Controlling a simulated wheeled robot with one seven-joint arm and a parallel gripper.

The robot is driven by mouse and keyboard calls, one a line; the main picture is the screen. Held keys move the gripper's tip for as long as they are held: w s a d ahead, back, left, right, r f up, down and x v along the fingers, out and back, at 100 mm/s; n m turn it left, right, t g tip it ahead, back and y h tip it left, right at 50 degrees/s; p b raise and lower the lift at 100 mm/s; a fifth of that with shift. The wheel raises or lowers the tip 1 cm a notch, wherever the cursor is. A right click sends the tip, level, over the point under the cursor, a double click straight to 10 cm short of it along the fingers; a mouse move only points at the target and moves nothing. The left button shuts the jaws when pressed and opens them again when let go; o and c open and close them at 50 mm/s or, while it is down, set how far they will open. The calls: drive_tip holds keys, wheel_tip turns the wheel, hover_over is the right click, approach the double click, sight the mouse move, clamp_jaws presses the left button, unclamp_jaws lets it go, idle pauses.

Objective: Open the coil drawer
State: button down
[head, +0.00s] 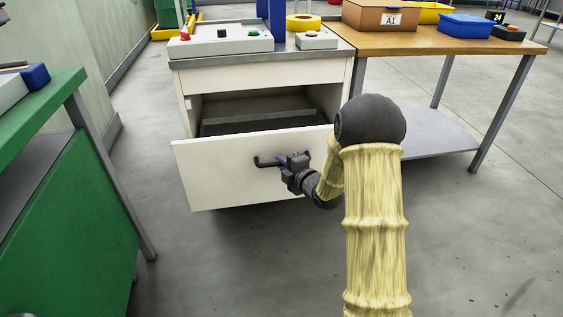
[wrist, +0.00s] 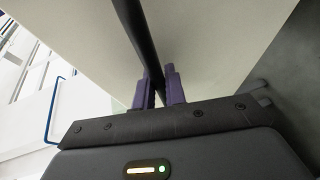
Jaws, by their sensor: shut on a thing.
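The coil drawer (head: 225,172) is a wide white drawer in a white cabinet. It stands pulled well out, and its dark interior shows behind the front panel. A dark bar handle (head: 266,162) is on the drawer front. My gripper (head: 286,161) is at the handle, with my arm reaching in from the right. In the wrist view, the two purple fingers of my gripper (wrist: 160,88) are on either side of the dark handle (wrist: 137,35), shut on it. The drawer front (wrist: 215,40) fills much of that view.
The cabinet's grey top (head: 300,55) carries a control box (head: 222,42) with buttons and a yellow roll (head: 303,22). A green bench (head: 60,190) stands at left. A wooden table (head: 430,42) with bins stands at right. The floor before the drawer is clear.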

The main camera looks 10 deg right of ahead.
drive_tip(key=shift+s, duration=0.2)
drive_tip(key=c, duration=1.5)
unclamp_jaws()
drive_tip(key=shift+o, duration=0.2)
drive_tip(key=p+v, duration=0.4)
drive_tip(key=v, duration=1.3)
